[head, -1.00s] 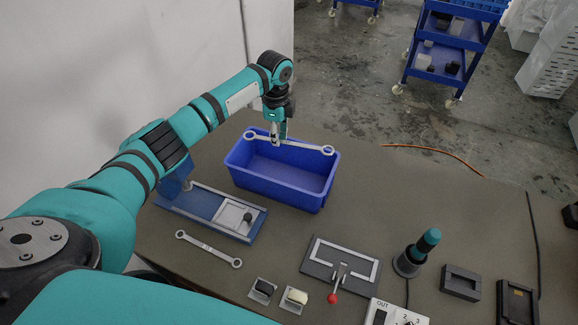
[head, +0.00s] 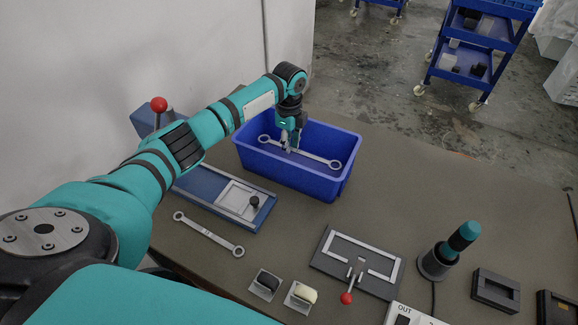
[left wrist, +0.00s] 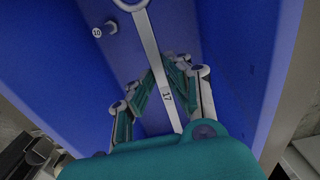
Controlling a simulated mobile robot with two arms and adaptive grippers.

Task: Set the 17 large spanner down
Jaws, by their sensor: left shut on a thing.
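The large spanner marked 17 (head: 318,158) is inside the blue bin (head: 300,184), long and grey with a ring at each end. It also shows in the left wrist view (left wrist: 147,40), with its 17 label between the fingers. My left gripper (head: 291,148) reaches down into the bin and is shut on the spanner near its middle. In the left wrist view the fingers (left wrist: 170,72) close around the shaft. I cannot tell whether the spanner touches the bin floor. My right gripper is not in view.
Another spanner (head: 208,234) lies on the table (head: 400,185) in front of a blue fixture (head: 200,187). A clamp plate (head: 357,262), two small blocks and a teal-topped tool (head: 464,236) stand nearer.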

